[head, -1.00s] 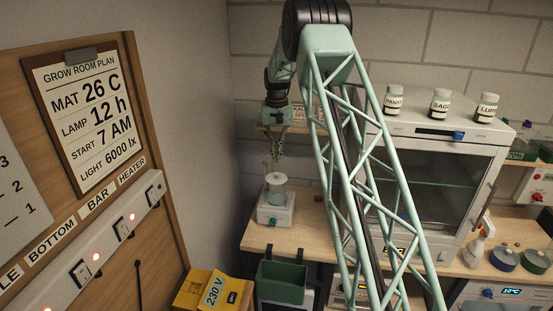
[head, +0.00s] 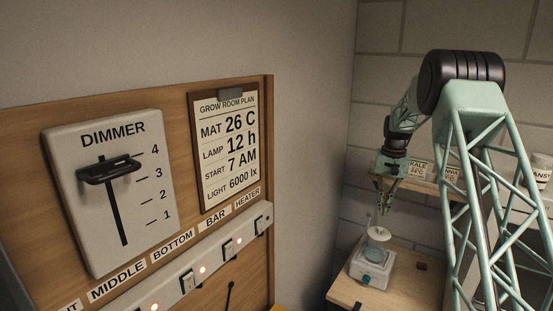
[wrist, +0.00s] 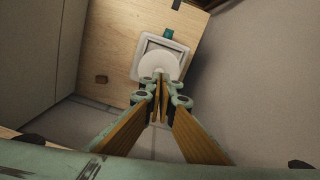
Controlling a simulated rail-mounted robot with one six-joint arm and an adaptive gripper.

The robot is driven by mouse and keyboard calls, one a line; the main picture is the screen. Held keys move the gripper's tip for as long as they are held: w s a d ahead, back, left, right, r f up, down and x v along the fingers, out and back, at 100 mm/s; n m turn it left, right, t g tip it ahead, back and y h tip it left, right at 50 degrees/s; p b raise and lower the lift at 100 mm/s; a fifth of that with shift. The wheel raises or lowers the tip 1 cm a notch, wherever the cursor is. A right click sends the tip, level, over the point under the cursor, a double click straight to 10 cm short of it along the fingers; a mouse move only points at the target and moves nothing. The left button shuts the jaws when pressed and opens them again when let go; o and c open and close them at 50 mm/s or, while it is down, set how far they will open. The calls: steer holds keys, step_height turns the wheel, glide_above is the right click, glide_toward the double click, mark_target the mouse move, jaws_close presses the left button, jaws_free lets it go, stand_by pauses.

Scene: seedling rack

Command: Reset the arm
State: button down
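My gripper (head: 385,207) hangs pointing down at the end of my raised arm, right of centre in the head view.
A wooden bench (head: 408,290) carries the device. A shelf with labels (head: 430,188) is on the wall behind my gripper. At left is a board with a dimmer panel (head: 108,190), a plan sheet (head: 226,150) and a lit switch strip (head: 190,285).

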steer(key=s+a+r+n+t+b, duration=0.1)
steer(key=s+a+r+b, duration=0.2)
steer(key=s+a+r, duration=0.5)
steer(key=s+a+r+n+b, duration=0.1)
steer(key=s+a+r+b, duration=0.4)
steer(key=s+r, duration=0.5)
steer(key=s+a+r+n+t+b, duration=0.15)
steer(key=s+a, duration=0.25)
steer(key=s, duration=0.6)
steer(key=s+a+m+b, duration=0.15)
steer(key=s+a, duration=0.25)
steer(key=s, duration=0.6)
steer(key=s+a+f+n+b, duration=0.1)
steer(key=s+a+f+b, duration=0.1)
steer(key=s, duration=0.7)
steer(key=s+a+f+n+t+b, duration=0.1)
steer(key=s+f+b, duration=0.2)
steer(key=s, duration=0.7)
steer(key=s+a+f+n+b, duration=0.1)
steer(key=s+a+f+b, duration=0.1)
steer(key=s+f, duration=0.4)
steer(key=shift+s+a+f, duration=0.2)
steer(key=shift+s+a, duration=0.15)
steer(key=shift+s, duration=1.4)
steer(key=shift+t, duration=0.25)
